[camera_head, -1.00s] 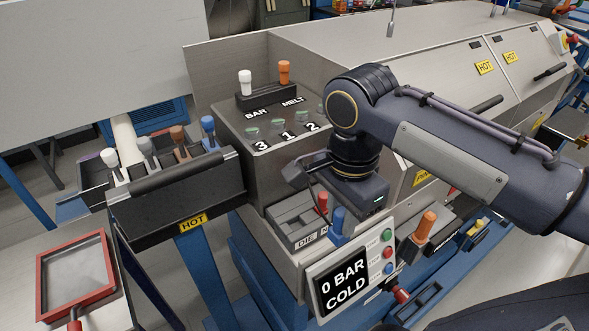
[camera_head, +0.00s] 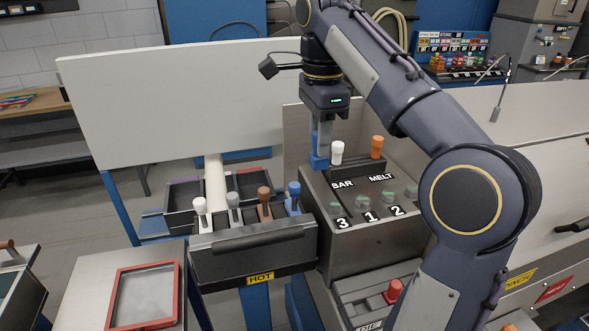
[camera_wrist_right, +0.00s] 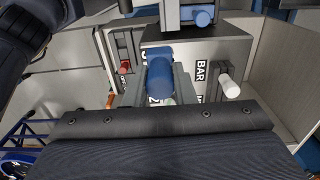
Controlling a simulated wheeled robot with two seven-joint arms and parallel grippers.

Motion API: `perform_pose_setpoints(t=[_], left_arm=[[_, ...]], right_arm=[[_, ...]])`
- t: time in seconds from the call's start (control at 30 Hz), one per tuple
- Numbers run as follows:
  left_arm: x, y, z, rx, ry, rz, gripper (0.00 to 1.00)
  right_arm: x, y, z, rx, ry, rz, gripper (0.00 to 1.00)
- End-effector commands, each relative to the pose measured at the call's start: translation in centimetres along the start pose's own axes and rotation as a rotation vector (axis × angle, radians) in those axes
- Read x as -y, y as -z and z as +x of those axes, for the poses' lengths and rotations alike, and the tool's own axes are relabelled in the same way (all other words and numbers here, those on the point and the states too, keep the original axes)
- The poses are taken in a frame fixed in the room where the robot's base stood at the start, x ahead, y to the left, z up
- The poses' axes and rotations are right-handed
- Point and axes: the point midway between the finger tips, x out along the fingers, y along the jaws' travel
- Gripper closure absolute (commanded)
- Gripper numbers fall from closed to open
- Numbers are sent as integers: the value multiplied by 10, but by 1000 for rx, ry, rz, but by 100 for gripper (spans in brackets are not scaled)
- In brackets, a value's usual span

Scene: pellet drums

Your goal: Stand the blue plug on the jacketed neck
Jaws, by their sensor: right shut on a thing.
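My right gripper (camera_head: 321,143) points down and is shut on the blue plug (camera_head: 319,161), in the air left of the white BAR knob in the head view. In the right wrist view the blue plug (camera_wrist_right: 159,80) sits between my fingers as a blue cylinder; its lower end is not clear. A second blue-topped piece (camera_head: 294,192) stands in the black rack marked HOT (camera_head: 254,258). I cannot tell for sure which part is the jacketed neck; a pale sloping pipe (camera_head: 215,184) shows behind the rack. My left gripper is not in view.
A grey control box (camera_head: 350,250) carries a white knob (camera_head: 337,152), an orange knob (camera_head: 376,147) and green buttons. White, grey and brown-topped pieces stand in the HOT rack. A red-framed screen (camera_head: 144,296) lies at the lower left.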

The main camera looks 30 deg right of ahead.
Motion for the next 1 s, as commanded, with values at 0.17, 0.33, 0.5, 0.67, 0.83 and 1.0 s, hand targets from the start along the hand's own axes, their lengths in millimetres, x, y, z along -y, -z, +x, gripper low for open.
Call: perform_pose_setpoints(t=[0.17, 0.33, 0.5, 0.67, 0.83, 1.0], left_arm=[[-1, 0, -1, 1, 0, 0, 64], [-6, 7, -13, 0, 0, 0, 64], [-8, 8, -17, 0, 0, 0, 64], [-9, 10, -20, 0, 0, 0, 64], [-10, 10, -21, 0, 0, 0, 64], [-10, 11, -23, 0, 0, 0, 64]], right_arm=[[30, 13, 11, -2, -5, 11, 100], [69, 29, 29, -2, -6, 10, 100], [99, 42, 60, -1, -5, 6, 100], [115, 48, 81, -1, -3, 5, 100], [123, 51, 91, 0, -1, 4, 100], [127, 53, 115, 0, -4, 4, 100]])
